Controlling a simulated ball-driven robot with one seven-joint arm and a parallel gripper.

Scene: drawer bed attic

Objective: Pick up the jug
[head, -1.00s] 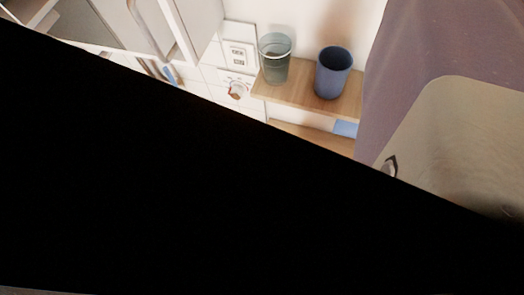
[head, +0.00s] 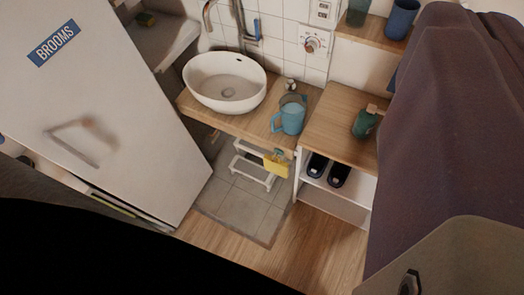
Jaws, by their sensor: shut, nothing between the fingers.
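A light blue jug (head: 292,118) stands upright on the wooden washstand counter, right of the white basin. Its handle points to the left, and its open top faces up toward the camera. A dark grey round item touches or overlaps its back rim in the picture; I cannot tell which. My gripper is not in view. Nothing blocks the camera's view of the jug.
The white oval basin (head: 224,82) is left of the jug. A green bottle-like item (head: 364,124) stands on the wooden cabinet (head: 338,130) at right. A door marked BROOMS (head: 90,90) fills the left. A purple cloth (head: 440,120) hangs at right. Floor shows below the counter.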

